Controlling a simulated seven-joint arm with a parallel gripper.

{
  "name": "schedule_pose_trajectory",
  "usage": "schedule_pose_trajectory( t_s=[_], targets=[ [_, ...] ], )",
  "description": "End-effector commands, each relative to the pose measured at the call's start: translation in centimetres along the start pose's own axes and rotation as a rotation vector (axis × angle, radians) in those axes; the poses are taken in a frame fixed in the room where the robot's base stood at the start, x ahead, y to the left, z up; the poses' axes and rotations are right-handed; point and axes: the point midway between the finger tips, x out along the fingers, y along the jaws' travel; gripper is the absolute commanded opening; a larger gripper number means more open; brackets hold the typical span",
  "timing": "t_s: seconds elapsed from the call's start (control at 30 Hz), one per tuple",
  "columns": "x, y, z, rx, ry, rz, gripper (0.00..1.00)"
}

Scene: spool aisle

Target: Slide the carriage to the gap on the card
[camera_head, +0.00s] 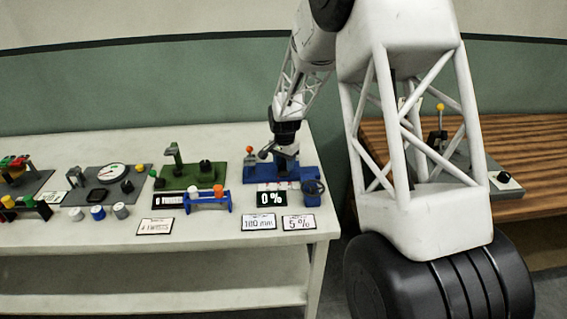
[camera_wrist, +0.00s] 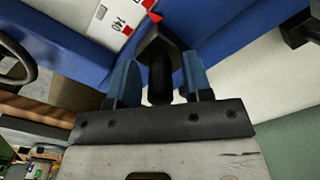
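The blue device (camera_head: 295,174) stands at the right end of the white table, with a white scale (camera_wrist: 125,14) marked 140 in the wrist view. A black carriage knob (camera_wrist: 160,62) stands between my gripper's two blue fingers, and a red pointer (camera_wrist: 154,16) shows beside the scale. My gripper (camera_wrist: 160,78) is open around the knob, with what looks like a narrow gap on each side. In the head view my gripper (camera_head: 284,152) is low over the device and hides the carriage. A card (camera_head: 259,222) before the device seems to read 180 mm.
A second card (camera_head: 299,223) reads 5 %, and a dark display (camera_head: 270,198) reads 0 %. A handwheel (camera_head: 314,190) sits at the device's right front. A lever with an orange ball (camera_head: 249,150) stands at its left. A blue rack (camera_head: 208,200) stands further left.

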Motion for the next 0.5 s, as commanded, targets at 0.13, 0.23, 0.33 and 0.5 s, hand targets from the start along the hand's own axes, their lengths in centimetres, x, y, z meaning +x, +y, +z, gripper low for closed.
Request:
schedule_pose_trajectory(
  t_s=[0.13, 0.23, 0.33, 0.5],
  targets=[
    [0.02, -0.01, 0.01, 0.000, 0.000, 0.000, 0.48],
    [0.02, -0.01, 0.01, 0.000, 0.000, 0.000, 0.48],
    [-0.08, -0.02, 0.01, 0.000, 0.000, 0.000, 0.48],
    [-0.91, -0.04, -0.02, 0.000, 0.001, -0.001, 0.48]
  ],
)
